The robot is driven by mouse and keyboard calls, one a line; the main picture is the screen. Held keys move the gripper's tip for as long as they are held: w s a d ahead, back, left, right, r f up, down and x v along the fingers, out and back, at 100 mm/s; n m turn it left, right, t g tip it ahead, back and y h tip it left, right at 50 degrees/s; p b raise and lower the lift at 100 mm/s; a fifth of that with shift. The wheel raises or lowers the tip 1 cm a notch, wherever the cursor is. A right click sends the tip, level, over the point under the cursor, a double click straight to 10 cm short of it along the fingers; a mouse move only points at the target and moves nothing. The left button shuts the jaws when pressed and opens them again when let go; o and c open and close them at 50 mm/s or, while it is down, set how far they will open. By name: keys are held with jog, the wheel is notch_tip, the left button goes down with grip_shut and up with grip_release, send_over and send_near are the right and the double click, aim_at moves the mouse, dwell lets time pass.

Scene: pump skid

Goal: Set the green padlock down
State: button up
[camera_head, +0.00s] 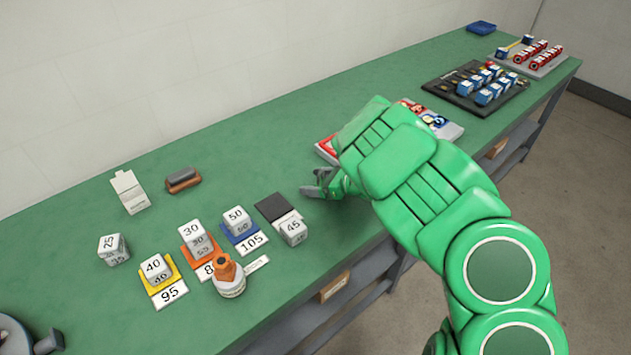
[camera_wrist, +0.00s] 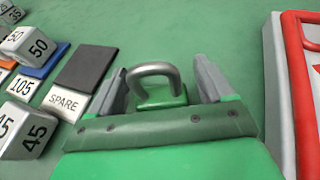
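The green padlock (camera_wrist: 160,97) shows in the wrist view between the two grey fingers of my gripper (camera_wrist: 160,64). Its grey shackle (camera_wrist: 153,69) points up toward the far side. A narrow gap shows between the padlock and each finger, so the gripper looks open around it. The padlock seems at or very near the green bench top; contact underneath is hidden. In the head view my gripper (camera_head: 317,186) is low over the bench, right of the dark pad (camera_head: 272,206), and the padlock cannot be made out there.
The dark pad and its SPARE label (camera_wrist: 64,102) lie left of my gripper. A red-edged board (camera_wrist: 283,95) is close on the right. Bench (camera_head: 225,160) behind is clear.

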jog(key=shift+r, duration=0.15)
jog(key=v, duration=1.2)
jog(key=shift+s, duration=0.1)
dwell(0.5)
